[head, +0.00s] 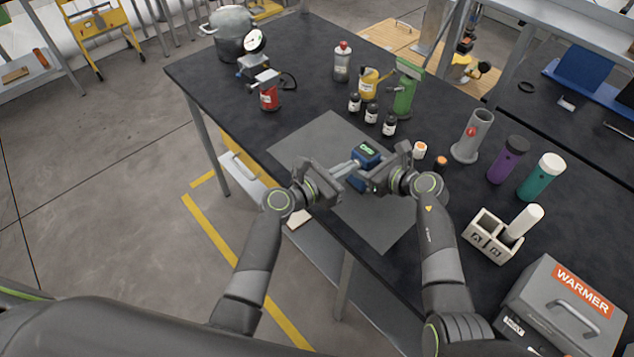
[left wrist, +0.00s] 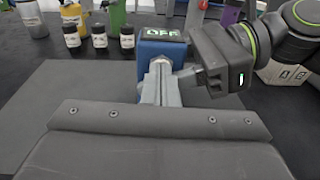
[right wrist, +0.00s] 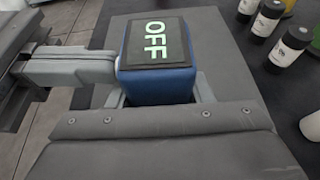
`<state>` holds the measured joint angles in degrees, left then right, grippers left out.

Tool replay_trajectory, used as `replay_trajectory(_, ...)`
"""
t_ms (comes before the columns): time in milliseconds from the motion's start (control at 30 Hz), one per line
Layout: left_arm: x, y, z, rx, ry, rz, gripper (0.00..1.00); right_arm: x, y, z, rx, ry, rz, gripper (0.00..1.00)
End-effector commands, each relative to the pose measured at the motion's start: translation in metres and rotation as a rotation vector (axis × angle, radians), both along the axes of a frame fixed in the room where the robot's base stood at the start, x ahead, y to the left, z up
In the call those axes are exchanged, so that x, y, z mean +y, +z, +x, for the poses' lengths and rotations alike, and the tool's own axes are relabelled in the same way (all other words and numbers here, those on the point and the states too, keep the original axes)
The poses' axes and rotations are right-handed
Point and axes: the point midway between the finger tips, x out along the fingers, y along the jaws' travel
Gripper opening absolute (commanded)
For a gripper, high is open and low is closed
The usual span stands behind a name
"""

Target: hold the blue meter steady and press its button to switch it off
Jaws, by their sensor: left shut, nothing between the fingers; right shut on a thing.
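The blue meter (head: 366,155) is over the grey mat on the dark table. Its top display reads OFF in green, clear in the right wrist view (right wrist: 157,70) and also in the left wrist view (left wrist: 160,60). My right gripper (head: 375,180) is shut on the meter from the right. My left gripper (head: 348,168) is shut and empty, its fingertips at the meter's left side; they appear to touch it in the right wrist view (right wrist: 115,68). The button itself is hidden, apparently behind the left fingertips.
A grey mat (head: 320,140) lies under both grippers. Several small dark bottles (head: 371,113) stand behind the meter. A white two-slot holder (head: 490,236) and a grey WARMER box (head: 565,305) stand at right.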

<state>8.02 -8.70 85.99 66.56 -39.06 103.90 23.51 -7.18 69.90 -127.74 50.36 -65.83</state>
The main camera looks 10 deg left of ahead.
Motion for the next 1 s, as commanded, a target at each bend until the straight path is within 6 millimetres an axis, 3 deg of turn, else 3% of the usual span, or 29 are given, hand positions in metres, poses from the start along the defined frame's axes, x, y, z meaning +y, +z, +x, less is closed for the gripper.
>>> replay_trajectory(500, 0.069, 0.012, -0.082, 0.001, -0.004, -0.001, 0.0, -0.001, 0.0, 0.001, -0.001, -0.002, -0.002, 0.15)
replay_trajectory(700, 0.08, 0.015, -0.095, 0.0, -0.005, -0.003, 0.0, -0.001, 0.0, 0.001, -0.001, -0.003, -0.002, 0.15)
replay_trajectory(1000, 0.081, 0.015, -0.097, 0.0, -0.006, -0.005, 0.0, -0.001, 0.001, 0.002, -0.002, -0.004, -0.003, 0.15)
